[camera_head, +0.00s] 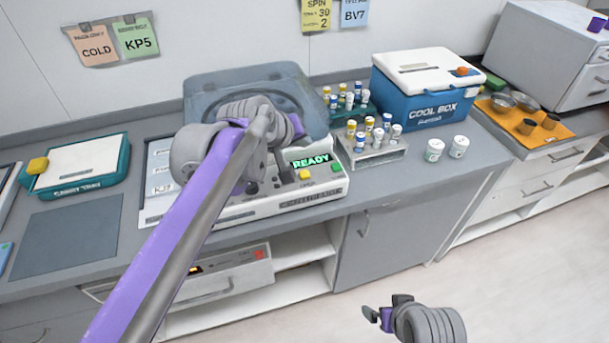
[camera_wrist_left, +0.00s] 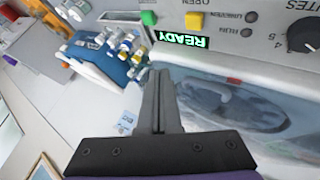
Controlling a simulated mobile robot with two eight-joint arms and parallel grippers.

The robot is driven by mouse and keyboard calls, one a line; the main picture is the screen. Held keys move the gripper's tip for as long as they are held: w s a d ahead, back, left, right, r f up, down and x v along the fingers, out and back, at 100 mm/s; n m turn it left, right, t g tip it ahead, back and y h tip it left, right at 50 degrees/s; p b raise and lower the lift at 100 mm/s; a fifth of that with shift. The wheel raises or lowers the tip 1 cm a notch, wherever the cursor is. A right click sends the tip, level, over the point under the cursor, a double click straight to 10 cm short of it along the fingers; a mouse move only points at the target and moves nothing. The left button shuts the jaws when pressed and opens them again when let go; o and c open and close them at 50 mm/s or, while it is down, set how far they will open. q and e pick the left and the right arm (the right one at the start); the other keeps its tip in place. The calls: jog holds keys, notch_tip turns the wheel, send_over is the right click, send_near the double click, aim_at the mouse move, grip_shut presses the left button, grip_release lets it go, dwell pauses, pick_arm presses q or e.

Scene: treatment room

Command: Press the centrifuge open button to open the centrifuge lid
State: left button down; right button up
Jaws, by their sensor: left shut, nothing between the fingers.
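The centrifuge (camera_head: 225,214) stands on the counter with its grey-blue lid (camera_head: 205,92) down. Its front panel has a lit READY display (camera_head: 311,160), a yellow button (camera_head: 304,174) and a green button (camera_head: 336,167). In the left wrist view the yellow button (camera_wrist_left: 194,21) sits under the word OPEN, which appears upside down. My left gripper (camera_head: 284,168) is shut and empty, above the centrifuge near the display. Its fingers (camera_wrist_left: 160,78) are apart from the yellow button in the wrist view. My left arm hides part of lid and panel. My right gripper (camera_head: 378,316) is low over the floor.
Right of the centrifuge are racks of capped vials (camera_head: 372,153), a blue cool box (camera_head: 415,100) and two white jars (camera_head: 459,147). An orange mat (camera_head: 555,131) with metal bowls lies farther right. A teal-edged case (camera_head: 80,165) lies to the left.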

pick_arm(q)
jog(key=b, duration=0.4)
send_over(303, 176)
notch_tip(303, 176, down, 5)
jog(key=shift+s+f, duration=0.1)
jog(key=shift+f, duration=0.1)
jog(key=shift+f+b, duration=0.35)
jog(key=shift+f, duration=0.55)
jog(key=shift+f, duration=0.15)
dwell(0.7)
jog(key=shift+f, duration=0.3)
jog(key=shift+f+b, duration=0.3)
jog(key=shift+f, duration=0.2)
dwell(0.6)
dwell(0.4)
jog(key=shift+r+p, duration=0.9)
jog(key=shift+r, duration=0.05)
jog(key=shift+r, duration=0.1)
